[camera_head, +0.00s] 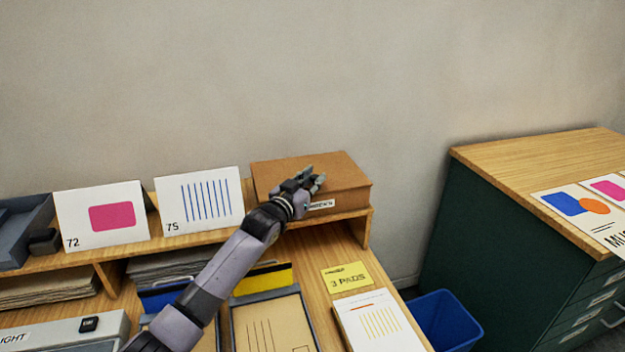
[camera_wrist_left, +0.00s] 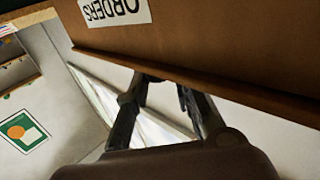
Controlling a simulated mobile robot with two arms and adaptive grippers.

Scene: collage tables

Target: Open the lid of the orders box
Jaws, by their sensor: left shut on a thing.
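The orders box (camera_head: 350,198) is a brown cardboard box on the right end of the wooden shelf, against the wall. Its lid (camera_head: 280,171) lies flat and closed in the head view. A white label reading ORDERS (camera_wrist_left: 115,10) is on its front and appears upside down in the left wrist view. My left gripper (camera_head: 318,182) is at the lid's front edge, above the label, and partly covers it. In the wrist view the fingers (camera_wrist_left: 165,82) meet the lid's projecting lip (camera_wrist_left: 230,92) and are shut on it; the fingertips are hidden. My right gripper is not in view.
Two cards numbered 72 (camera_head: 72,225) and 75 (camera_head: 180,212) stand on the shelf (camera_head: 255,232) left of the box. Below are a yellow note (camera_head: 345,277), a pad (camera_head: 350,320) and a clipboard (camera_head: 270,325). A blue bin (camera_head: 445,320) and green cabinet (camera_head: 475,240) stand right. The wall above is bare.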

